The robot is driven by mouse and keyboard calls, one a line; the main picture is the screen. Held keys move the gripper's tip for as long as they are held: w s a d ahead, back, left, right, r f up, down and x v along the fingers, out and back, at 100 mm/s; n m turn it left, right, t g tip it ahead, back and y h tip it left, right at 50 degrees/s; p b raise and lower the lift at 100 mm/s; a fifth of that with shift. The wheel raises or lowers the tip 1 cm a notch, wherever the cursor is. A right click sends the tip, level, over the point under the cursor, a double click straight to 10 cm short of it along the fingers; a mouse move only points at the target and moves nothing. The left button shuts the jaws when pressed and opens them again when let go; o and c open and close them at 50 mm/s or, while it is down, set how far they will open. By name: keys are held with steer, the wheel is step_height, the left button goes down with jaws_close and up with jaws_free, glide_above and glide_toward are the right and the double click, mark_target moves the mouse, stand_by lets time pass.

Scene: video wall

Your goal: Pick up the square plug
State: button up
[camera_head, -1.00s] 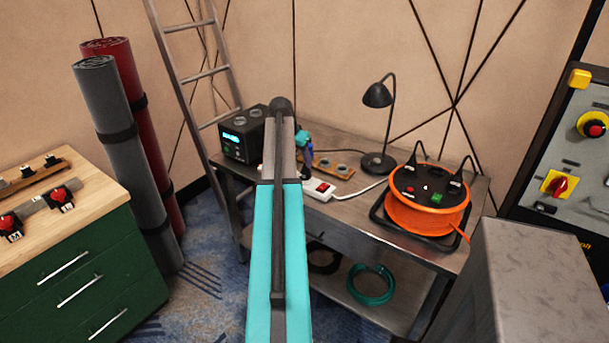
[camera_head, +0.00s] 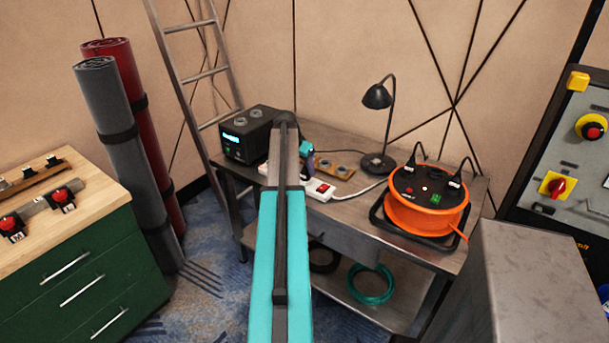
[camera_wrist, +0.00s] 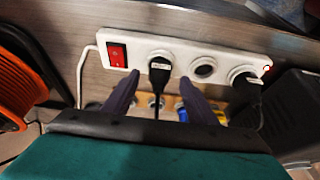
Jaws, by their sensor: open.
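A white power strip (camera_wrist: 215,56) with a red switch lies on the metal bench; its switch end shows in the head view (camera_head: 319,188). A black plug (camera_wrist: 160,71) with a pale label sits in the socket nearest the switch, its cable trailing toward my gripper. A second black plug (camera_wrist: 246,84) sits in the far socket, with an empty socket between. I cannot tell for certain which plug is the square one. My gripper (camera_wrist: 160,77) is open, one purple finger on each side of the nearer plug; I cannot tell whether they touch it. My arm hides part of the strip in the head view.
An orange cable reel (camera_head: 428,207) and a black lamp (camera_head: 378,162) stand right of the strip. A black box with a display (camera_head: 247,138) stands left. A wooden holder with round sockets (camera_head: 334,169) lies close by.

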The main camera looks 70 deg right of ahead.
steer(key=shift+x, duration=1.05)
steer(key=c, duration=1.3)
steer(key=shift+o, duration=0.2)
steer(key=shift+r, duration=0.1)
steer(key=shift+r+b, duration=0.4)
steer(key=shift+r, duration=0.95)
steer(key=shift+a+r, duration=0.15)
steer(key=shift+r, duration=0.15)
steer(key=s+a+r+b, duration=0.1)
steer(key=s+a+b, duration=0.2)
steer(key=a, duration=1.2)
steer(key=shift+s+a+r, duration=0.2)
steer(key=shift+r, duration=0.05)
